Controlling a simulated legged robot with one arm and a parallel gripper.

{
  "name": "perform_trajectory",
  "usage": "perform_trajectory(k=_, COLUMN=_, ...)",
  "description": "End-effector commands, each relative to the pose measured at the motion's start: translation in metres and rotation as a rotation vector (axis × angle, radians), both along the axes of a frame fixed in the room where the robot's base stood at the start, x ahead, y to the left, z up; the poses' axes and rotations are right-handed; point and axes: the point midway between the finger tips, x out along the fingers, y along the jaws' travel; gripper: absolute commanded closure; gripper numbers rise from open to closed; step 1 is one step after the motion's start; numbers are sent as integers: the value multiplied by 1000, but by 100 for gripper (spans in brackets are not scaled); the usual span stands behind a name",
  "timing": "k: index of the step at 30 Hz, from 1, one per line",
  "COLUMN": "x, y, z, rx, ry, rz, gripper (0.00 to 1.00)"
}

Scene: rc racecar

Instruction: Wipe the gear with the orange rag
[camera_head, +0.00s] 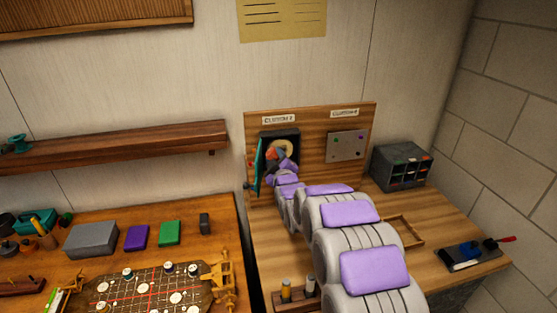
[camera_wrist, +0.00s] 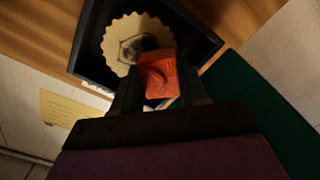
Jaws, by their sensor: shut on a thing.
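The gear (camera_wrist: 125,42) is a pale tan toothed disc inside a dark open box (camera_wrist: 88,45) in the wrist view. In the head view the gear (camera_head: 287,145) shows partly in the dark box (camera_head: 293,133) on the wooden backboard. The orange rag (camera_wrist: 157,76) is held between the fingers of my gripper (camera_wrist: 160,88), which is shut on it. The rag overlaps the lower right part of the gear; I cannot tell whether they touch. In the head view my gripper (camera_head: 283,165) reaches the box, with the orange rag (camera_head: 273,154) at its tip.
A green door (camera_head: 259,165) stands open at the box's left; it also shows in the wrist view (camera_wrist: 262,110). A grey panel (camera_head: 347,146) is on the backboard. A drawer unit (camera_head: 401,166) and wooden tray (camera_head: 408,232) are right of my arm.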

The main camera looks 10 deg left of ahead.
Motion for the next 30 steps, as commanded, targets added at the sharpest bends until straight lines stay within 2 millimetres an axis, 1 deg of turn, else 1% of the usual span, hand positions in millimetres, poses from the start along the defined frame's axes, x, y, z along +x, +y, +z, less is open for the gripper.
perform_trajectory(k=2, x=0, y=1, z=2, rx=-1, ry=-3, rz=3, gripper=86)
perform_trajectory(k=5, x=1, y=-3, z=2, rx=-1, ry=-3, rz=3, gripper=86)
perform_trajectory(k=15, x=13, y=-29, z=0, rx=0, ry=-1, rz=1, gripper=87)
perform_trajectory(k=23, x=16, y=-37, z=1, rx=1, ry=-1, rz=0, gripper=87)
perform_trajectory(k=30, x=21, y=-54, z=1, rx=0, ry=-1, rz=-1, gripper=87)
